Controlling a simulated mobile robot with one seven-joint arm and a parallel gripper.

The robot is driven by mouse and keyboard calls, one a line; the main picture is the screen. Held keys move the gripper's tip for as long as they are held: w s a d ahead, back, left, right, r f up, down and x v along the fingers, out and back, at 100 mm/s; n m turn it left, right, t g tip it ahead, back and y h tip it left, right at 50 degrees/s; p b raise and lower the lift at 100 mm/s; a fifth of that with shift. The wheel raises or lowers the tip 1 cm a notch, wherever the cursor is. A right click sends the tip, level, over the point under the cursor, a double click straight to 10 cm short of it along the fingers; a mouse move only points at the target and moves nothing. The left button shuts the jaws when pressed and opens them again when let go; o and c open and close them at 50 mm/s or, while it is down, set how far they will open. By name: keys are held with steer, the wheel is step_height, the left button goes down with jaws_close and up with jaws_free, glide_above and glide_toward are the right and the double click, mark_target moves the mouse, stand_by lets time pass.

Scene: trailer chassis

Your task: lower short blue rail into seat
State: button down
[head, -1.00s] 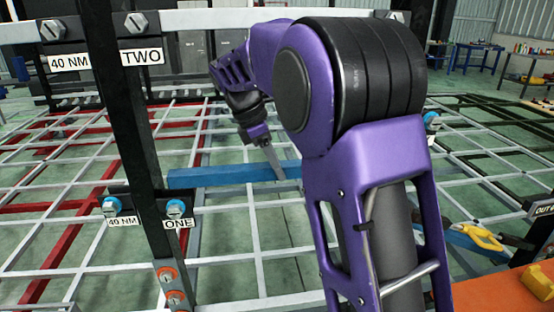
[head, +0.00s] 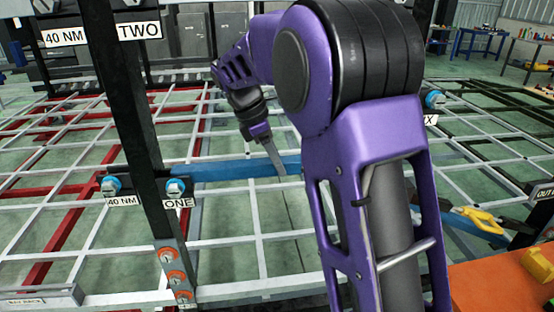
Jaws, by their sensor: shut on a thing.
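The short blue rail (head: 225,171) lies roughly level across the middle of the head view, above or on the white grid frame (head: 245,222). Its left end meets the dark post near the sign ONE, and its right part passes behind my purple arm. My gripper (head: 279,168) reaches down onto the rail from above and is shut on it. The far finger and the rail's right end are hidden. I cannot tell whether the rail touches its seat.
A dark upright post (head: 130,130) with blue-capped bolts (head: 175,187) and signs ONE and TWO stands at the left. A yellow tool (head: 482,220) and an orange surface (head: 500,285) are at the right. Red bars run through the grid at the left.

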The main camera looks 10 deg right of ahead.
steer(key=shift+f, duration=0.25)
stand_by(0.3)
steer(key=shift+c, duration=1.7)
jaws_free()
steer(key=shift+f, duration=0.1)
